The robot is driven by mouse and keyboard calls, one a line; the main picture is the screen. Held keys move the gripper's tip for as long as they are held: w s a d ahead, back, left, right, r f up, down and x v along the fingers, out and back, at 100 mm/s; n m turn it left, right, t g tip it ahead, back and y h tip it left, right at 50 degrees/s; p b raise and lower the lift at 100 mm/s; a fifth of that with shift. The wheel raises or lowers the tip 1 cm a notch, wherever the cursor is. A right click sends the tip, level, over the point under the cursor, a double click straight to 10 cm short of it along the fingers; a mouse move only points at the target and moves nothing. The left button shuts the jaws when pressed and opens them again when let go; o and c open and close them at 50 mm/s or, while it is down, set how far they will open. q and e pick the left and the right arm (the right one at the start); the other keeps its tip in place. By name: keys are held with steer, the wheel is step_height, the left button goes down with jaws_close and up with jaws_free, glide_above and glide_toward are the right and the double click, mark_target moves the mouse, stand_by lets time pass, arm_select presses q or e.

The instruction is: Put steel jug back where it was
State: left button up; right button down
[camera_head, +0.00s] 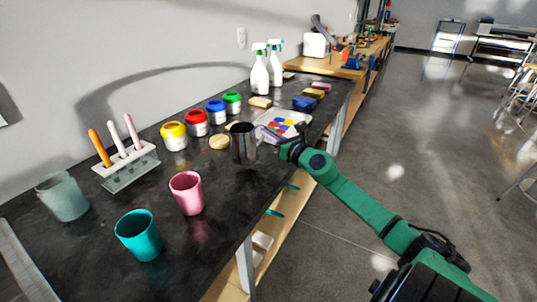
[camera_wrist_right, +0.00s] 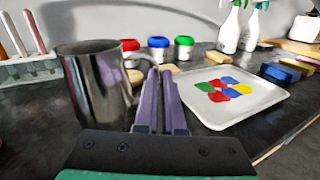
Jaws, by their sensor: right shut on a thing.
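The steel jug (camera_head: 242,145) is upright at the right part of the dark table, in front of the paint jars. In the right wrist view the steel jug (camera_wrist_right: 98,88) fills the left side, with its handle towards my fingers. My right gripper (camera_head: 268,134) reaches in from the right. In the wrist view its purple fingers (camera_wrist_right: 160,88) are close together at the jug's handle and shut on it. I cannot tell whether the jug's base touches the table. My left gripper is not in view.
A palette tray (camera_head: 297,118) with coloured paint lies right beside the jug. Several paint jars (camera_head: 196,123) stand behind it. A pink cup (camera_head: 186,193) and a teal cup (camera_head: 139,235) stand nearer. Two spray bottles (camera_head: 260,70) stand at the back. A brush holder (camera_head: 127,168) is left.

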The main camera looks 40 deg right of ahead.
steer(key=shift+f+b, duration=0.9)
steer(key=shift+f, duration=1)
steer(key=c, duration=1)
jaws_free()
